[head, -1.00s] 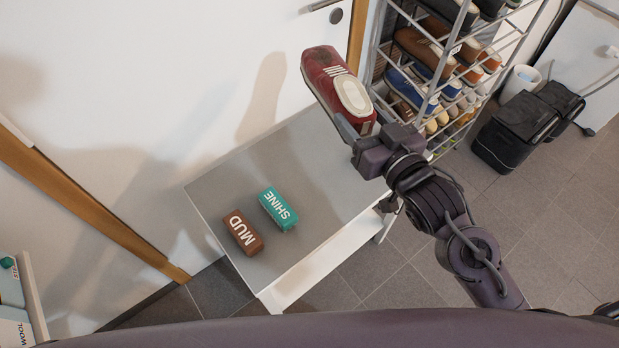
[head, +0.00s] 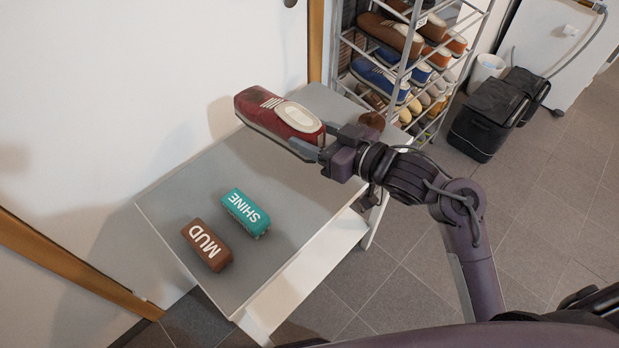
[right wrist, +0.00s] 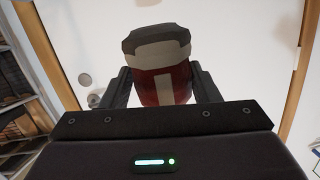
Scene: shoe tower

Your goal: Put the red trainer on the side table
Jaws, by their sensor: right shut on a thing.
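The red trainer (head: 280,118), with a pale tongue and white stripes, is held by my right gripper (head: 322,150) above the far part of the grey side table (head: 262,205). Its toe points to the upper left and a shadow falls behind it. In the right wrist view the trainer (right wrist: 165,78) sits between the two fingers of my right gripper (right wrist: 160,88), which is shut on it. Whether the sole touches the table is hard to tell, but it appears raised. My left gripper is not in view.
A teal SHINE brush (head: 246,212) and a brown MUD brush (head: 207,245) lie on the near left of the table. The middle of the tabletop is clear. A wire shoe rack (head: 400,70) stands behind it, with black bags (head: 490,120) to the right.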

